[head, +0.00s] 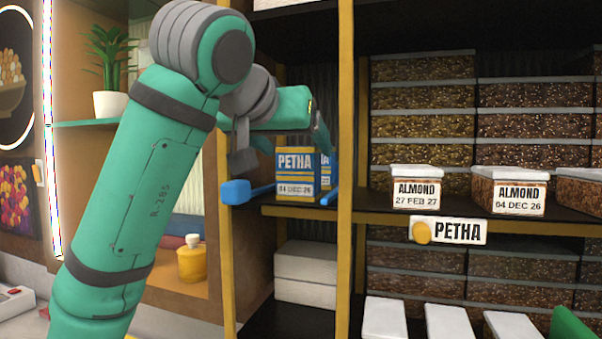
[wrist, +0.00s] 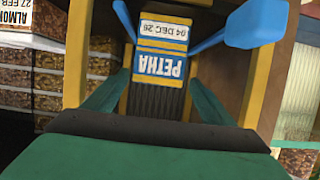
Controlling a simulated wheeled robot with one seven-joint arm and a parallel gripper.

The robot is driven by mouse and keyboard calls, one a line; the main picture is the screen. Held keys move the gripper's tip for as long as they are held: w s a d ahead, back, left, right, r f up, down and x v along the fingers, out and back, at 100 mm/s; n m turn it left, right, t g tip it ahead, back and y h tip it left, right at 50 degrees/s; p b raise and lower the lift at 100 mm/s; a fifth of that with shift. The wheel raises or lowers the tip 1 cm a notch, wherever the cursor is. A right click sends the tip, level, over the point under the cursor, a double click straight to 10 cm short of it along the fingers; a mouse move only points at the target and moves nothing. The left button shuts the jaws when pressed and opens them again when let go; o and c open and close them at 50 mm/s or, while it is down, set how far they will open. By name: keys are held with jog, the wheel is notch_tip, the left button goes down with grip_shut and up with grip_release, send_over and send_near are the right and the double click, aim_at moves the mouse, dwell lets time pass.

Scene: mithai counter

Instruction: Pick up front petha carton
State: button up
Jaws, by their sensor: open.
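The front petha carton (head: 296,175) is a blue and yellow box with a white PETHA label dated 04 DEC 26. It stands upright on the shelf in the narrow left bay. More blue and yellow print shows at its right; I cannot tell if that is a second carton. My gripper (head: 288,193) is open, with one blue fingertip to each side of the carton. In the wrist view, which is upside down, the carton (wrist: 161,58) lies between the fingers of my gripper (wrist: 187,24), nearer the left one. Contact with either finger is not clear.
Yellow posts (head: 345,150) bound the bay closely. Almond boxes (head: 414,186) stand on the right shelf, above a PETHA tag (head: 447,231). White boxes (head: 305,275) sit below the carton's shelf. A potted plant (head: 110,70) and a yellow bottle (head: 191,260) are at left.

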jog(key=shift+f+x, duration=0.15)
jog(key=shift+x, duration=1.45)
jog(key=shift+f+x, duration=0.15)
jog(key=shift+x, duration=1.45)
jog(key=shift+s+d, duration=0.1)
jog(key=shift+c, duration=0.4)
jog(key=c, duration=1.3)
